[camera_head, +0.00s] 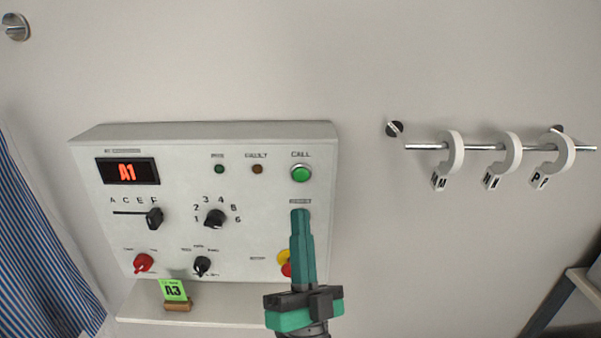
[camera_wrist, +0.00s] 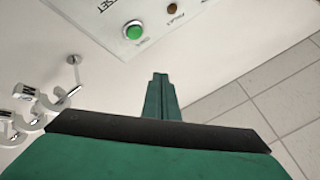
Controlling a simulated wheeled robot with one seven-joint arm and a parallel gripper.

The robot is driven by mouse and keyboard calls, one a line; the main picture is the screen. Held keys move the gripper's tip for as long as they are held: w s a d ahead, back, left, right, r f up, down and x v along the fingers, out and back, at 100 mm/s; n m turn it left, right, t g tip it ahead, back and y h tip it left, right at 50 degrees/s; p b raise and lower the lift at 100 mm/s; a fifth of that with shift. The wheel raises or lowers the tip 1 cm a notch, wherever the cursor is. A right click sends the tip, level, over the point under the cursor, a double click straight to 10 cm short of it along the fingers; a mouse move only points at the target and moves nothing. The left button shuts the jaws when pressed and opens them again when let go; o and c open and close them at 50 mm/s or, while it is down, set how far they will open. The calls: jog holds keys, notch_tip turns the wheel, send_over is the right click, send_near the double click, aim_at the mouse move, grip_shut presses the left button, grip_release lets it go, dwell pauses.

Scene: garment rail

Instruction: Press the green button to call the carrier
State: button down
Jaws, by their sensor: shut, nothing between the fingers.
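The green button (camera_head: 301,174) sits in a silver ring under the word CALL, at the upper right of a white control panel (camera_head: 180,243). It also shows in the wrist view (camera_wrist: 134,31), above and left of the fingertips. My gripper (camera_head: 300,214) is shut and empty, its green fingers pointing up. In the head view its tips lie just below the button, over a small label, and do not cover the button. I cannot tell how far the tips stand from the panel face. The fingers partly hide a red and yellow control (camera_head: 285,268).
The display (camera_head: 128,171) reads A1. Black knobs, a slider (camera_head: 154,218) and a red knob (camera_head: 143,262) sit on the panel. Below, a ledge (camera_head: 230,315) holds a green A3 card (camera_head: 173,290). A rail (camera_head: 475,147) with white hooks is at right.

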aim_at(301, 175)
jog(key=shift+w+r, duration=0.15)
jog(key=shift+r, duration=0.35)
jog(key=shift+d, duration=0.1)
jog(key=shift+w, duration=4.4)
jog(key=shift+w, duration=0.1)
jog(key=shift+w, duration=0.25)
